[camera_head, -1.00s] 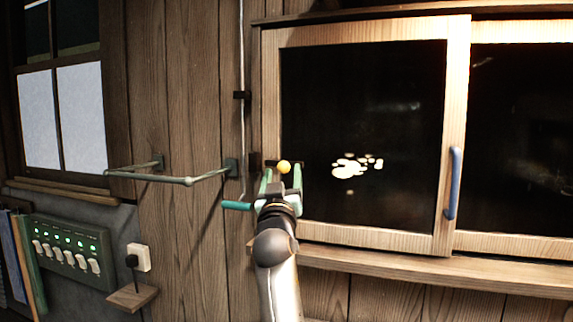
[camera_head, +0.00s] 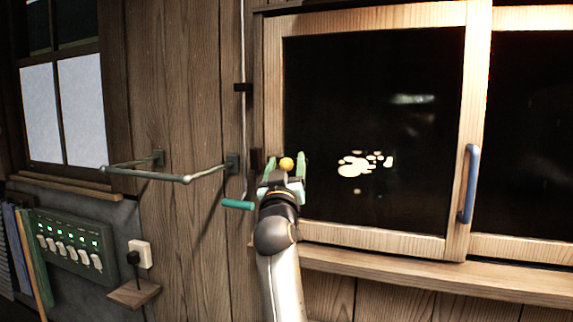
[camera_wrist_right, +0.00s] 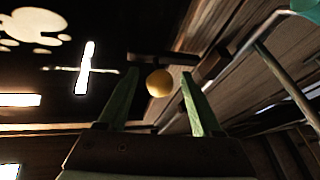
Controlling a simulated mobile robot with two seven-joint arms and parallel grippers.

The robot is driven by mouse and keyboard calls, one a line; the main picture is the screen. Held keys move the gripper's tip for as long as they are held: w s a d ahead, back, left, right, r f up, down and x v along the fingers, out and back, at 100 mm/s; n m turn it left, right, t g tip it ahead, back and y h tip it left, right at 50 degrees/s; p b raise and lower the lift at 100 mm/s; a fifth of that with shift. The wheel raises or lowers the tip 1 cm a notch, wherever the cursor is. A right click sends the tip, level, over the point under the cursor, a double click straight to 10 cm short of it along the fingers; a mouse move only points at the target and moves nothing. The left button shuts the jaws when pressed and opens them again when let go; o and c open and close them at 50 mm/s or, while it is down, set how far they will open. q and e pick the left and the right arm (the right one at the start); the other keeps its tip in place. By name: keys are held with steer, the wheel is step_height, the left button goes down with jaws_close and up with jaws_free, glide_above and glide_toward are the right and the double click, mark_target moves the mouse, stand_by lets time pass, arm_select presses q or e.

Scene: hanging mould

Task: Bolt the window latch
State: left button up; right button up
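The latch shows as a round yellow knob (camera_head: 286,164) at the left frame of the sliding window (camera_head: 375,235). In the right wrist view the yellow knob (camera_wrist_right: 159,83) sits just below a dark bar (camera_wrist_right: 163,59). My right gripper (camera_head: 285,161) has its two green fingers spread, one on each side of the knob. In the right wrist view the gripper (camera_wrist_right: 160,75) shows gaps between both fingers and the knob, so it holds nothing. The bar is mostly hidden in the head view. My left gripper is not in view.
A blue handle (camera_head: 470,185) is on the window's middle stile. Left of my right gripper are a teal crank handle (camera_head: 238,204) and a green wall rail (camera_head: 150,175). A switch panel (camera_head: 70,245) and a small wooden shelf (camera_head: 133,292) are lower left.

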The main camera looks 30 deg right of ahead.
jaws_close()
stand_by(0.3)
stand_by(0.9)
